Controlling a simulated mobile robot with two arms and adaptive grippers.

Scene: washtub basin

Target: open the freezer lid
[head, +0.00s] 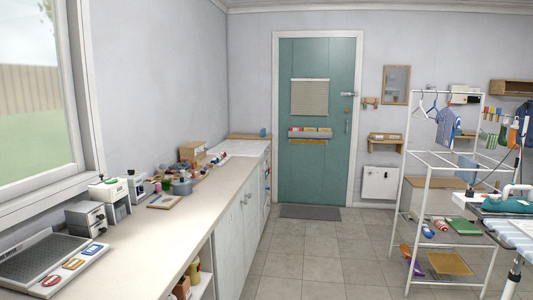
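I cannot make out a freezer lid for certain. A white-topped unit (240,147) stands at the far end of the left counter, with small items at its near side; I cannot tell whether it is a freezer. A pale box with a tan top (428,188) stands behind the white rack at the right, partly hidden by the rack's bars. Neither of my grippers is in view.
A long counter (165,220) with scales and several jars runs along the left wall. A teal door (315,170) is shut at the back, with a grey mat (310,212) before it. A white drying rack (405,182) stands right. The tiled floor (320,255) between is clear.

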